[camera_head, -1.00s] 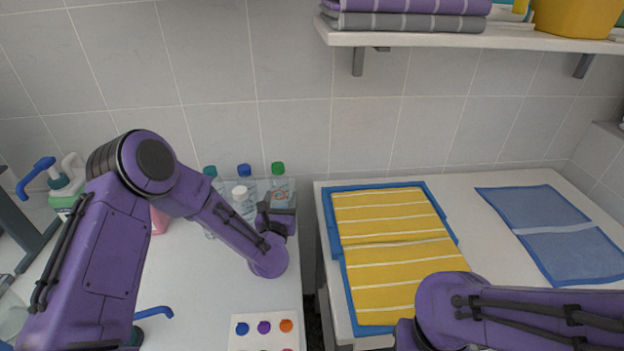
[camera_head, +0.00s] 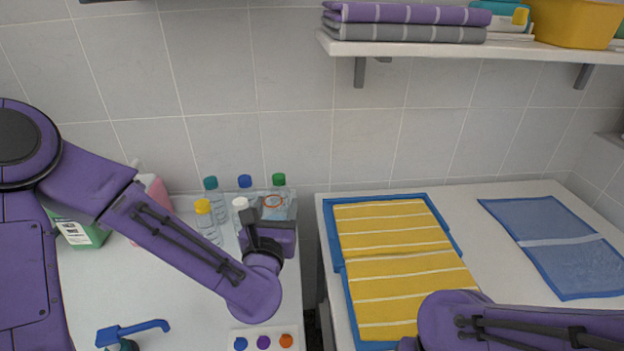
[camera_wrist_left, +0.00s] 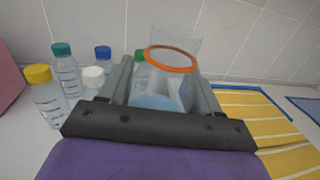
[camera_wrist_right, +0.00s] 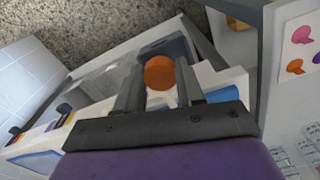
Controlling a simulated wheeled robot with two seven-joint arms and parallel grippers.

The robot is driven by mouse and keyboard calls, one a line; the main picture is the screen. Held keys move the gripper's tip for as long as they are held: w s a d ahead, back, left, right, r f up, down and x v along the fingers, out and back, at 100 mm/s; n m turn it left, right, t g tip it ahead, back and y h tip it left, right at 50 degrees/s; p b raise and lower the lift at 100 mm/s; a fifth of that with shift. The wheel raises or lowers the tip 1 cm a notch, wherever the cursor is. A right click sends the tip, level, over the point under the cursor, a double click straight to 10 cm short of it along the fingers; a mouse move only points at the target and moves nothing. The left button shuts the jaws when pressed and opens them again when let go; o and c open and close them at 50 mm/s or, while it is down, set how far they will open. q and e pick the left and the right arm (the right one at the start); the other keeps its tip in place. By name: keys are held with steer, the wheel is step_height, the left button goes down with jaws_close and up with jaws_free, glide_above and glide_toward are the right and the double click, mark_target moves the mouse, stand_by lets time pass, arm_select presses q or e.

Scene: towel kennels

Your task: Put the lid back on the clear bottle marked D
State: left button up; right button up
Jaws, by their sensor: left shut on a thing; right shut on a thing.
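My left gripper (camera_head: 264,226) is shut on a clear bottle (camera_wrist_left: 170,84) with an orange ring (camera_wrist_left: 172,58). In the head view this ring (camera_head: 274,201) shows above the gripper, in front of the green-capped bottle. No letter on the held bottle can be read. My right gripper (camera_wrist_right: 160,78) is shut on a round orange lid (camera_wrist_right: 159,70) in the right wrist view. It is mostly cut off at the bottom of the head view, well to the right of the left gripper. The lid and the held bottle are apart.
Bottles with yellow (camera_head: 203,206), teal (camera_head: 210,183), blue (camera_head: 244,181), white (camera_head: 240,203) and green (camera_head: 279,180) caps stand close around the left gripper. A card with coloured dots (camera_head: 275,328) lies in front.

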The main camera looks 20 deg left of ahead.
arm_select(q)
steer(key=shift+s+d+r, duration=0.25)
steer(key=shift+s+r, duration=0.05)
steer(key=shift+s, duration=0.1)
steer(key=shift+f, duration=0.1)
steer(key=o, duration=0.4)
steer(key=shift+w, duration=0.1)
steer(key=shift+c, duration=0.2)
steer(key=c, duration=0.8)
